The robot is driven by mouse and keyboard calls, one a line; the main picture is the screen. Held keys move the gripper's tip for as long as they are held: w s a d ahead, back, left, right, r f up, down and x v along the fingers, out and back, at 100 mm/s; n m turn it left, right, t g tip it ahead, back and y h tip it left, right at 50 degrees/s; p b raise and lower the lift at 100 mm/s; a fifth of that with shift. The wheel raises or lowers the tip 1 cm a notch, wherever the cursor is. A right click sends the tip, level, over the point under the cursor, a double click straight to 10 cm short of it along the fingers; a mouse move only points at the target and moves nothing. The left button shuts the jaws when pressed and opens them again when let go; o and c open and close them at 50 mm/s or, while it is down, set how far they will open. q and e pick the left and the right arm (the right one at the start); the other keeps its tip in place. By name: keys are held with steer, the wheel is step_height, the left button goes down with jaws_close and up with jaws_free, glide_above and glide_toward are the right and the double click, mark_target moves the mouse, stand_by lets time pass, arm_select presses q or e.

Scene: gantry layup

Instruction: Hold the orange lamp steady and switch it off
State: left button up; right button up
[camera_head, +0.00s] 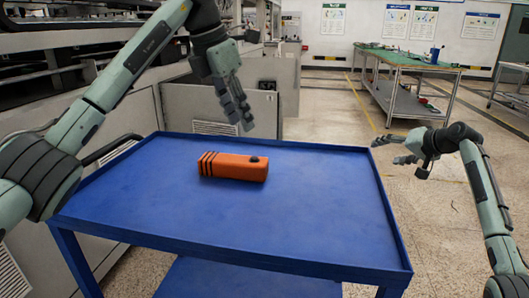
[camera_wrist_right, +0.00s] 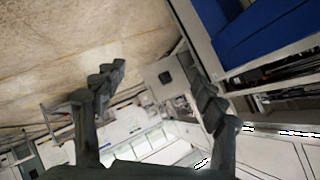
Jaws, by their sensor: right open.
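The orange lamp (camera_head: 232,168) lies on its side on the blue cart top (camera_head: 300,225), toward the back and left of centre. It has black stripes at its left end and a dark round knob on top near its right end. My left gripper (camera_head: 239,121) hangs above and behind the lamp, fingers pointing down, apart from it. Its fingers overlap in the picture, so their opening is unclear. My right gripper (camera_head: 388,150) is open and empty, just beyond the cart's right edge. Its spread fingers show in the right wrist view (camera_wrist_right: 160,82), with nothing between them.
The cart has a raised blue rim (camera_head: 392,210) and is otherwise bare. Grey machinery (camera_head: 215,107) stands close behind and left of it. A green-topped workbench (camera_head: 405,62) stands at the back right. The floor right of the cart is open.

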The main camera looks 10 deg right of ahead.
mark_target(241, 159)
steer(key=s+a+r+m+y, duration=0.2)
steer(key=a+r+m+y, duration=0.55)
steer(key=a+r, duration=1.4)
steer(key=s+a+m+g+y, duration=0.3)
steer(key=s+a, duration=0.1)
steer(key=a, duration=0.3)
steer(key=s+a+f+m+g, duration=0.1)
steer(key=a+f, duration=0.2)
steer(key=f, duration=0.2)
steer(key=s+a+f+m+g, duration=0.1)
steer(key=a+f+m, duration=0.1)
steer(key=a+f, duration=0.1)
steer(key=s+a+f+m+g, duration=0.1)
steer(key=a+f+m, duration=0.1)
steer(key=f, duration=0.4)
steer(key=shift+s+a+f+g, duration=0.15)
steer(key=shift+s+a+g, duration=0.05)
steer(key=shift+a, duration=0.25)
steer(key=shift+s+a+f+g, duration=0.15)
steer(key=shift+a+g, duration=0.05)
steer(key=shift+a, duration=0.25)
steer(key=shift+h, duration=0.25)
steer(key=shift+x, duration=3.95)
steer(key=shift+f, duration=0.1)
steer(key=shift+c, duration=0.5)
steer(key=c, duration=1.2)
arm_select(q)
jaws_close()
arm_select(e)
steer(key=shift+c, duration=0.5)
